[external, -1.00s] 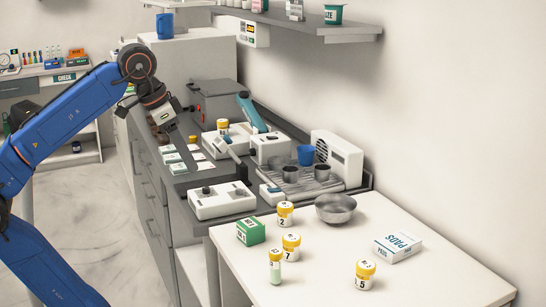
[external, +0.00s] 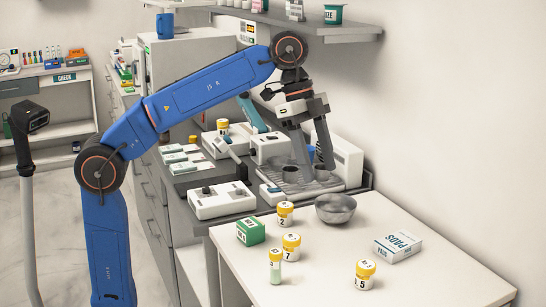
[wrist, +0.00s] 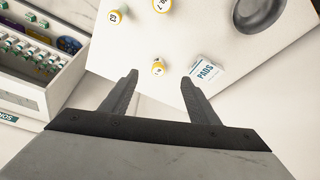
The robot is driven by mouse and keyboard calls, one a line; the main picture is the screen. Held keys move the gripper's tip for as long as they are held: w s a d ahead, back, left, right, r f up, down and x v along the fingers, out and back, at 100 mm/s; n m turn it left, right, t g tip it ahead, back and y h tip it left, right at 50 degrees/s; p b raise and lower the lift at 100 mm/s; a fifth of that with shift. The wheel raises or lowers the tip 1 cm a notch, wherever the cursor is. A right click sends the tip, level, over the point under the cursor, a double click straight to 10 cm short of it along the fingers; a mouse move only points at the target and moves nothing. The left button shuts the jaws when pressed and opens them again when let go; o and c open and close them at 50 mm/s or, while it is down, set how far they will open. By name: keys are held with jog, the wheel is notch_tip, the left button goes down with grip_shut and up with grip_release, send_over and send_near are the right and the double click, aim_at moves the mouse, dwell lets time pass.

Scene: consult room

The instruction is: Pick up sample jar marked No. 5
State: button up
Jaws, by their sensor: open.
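The sample jar marked 5 (external: 364,275) has a yellow lid and a white label and stands upright near the front edge of the white table (external: 440,275). In the wrist view a yellow-lidded jar (wrist: 157,68), which by its place beside the pads box is the same one, shows between my fingertips, some way beyond them. Its number is too small to read there. My gripper (external: 312,163) is open and empty, held high and pointing down. It also shows in the wrist view (wrist: 160,77), with its two fingers spread apart.
Jar 7 (external: 291,248), jar 2 (external: 285,215), a yellow-capped vial (external: 275,270) and a green box (external: 251,232) stand left of jar 5. The pads box (external: 398,247) lies close behind it. A metal bowl (external: 336,208) sits farther back. The table's right front is clear.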

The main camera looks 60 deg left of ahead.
jog(key=w+d+f+m+g, duration=0.1)
jog(key=w+d+f+m, duration=0.15)
jog(key=w+d, duration=0.35)
send_near(364, 263)
jog(key=shift+m+h, duration=0.25)
jog(key=shift+h, duration=0.05)
jog(key=x, duration=0.6)
jog(key=shift+s+a+f, duration=0.15)
jog(key=shift+f, duration=0.2)
jog(key=shift+w+x, duration=0.2)
jog(key=shift+x, duration=2.5)
jog(key=shift+c, duration=0.2)
jog(key=c, duration=1)
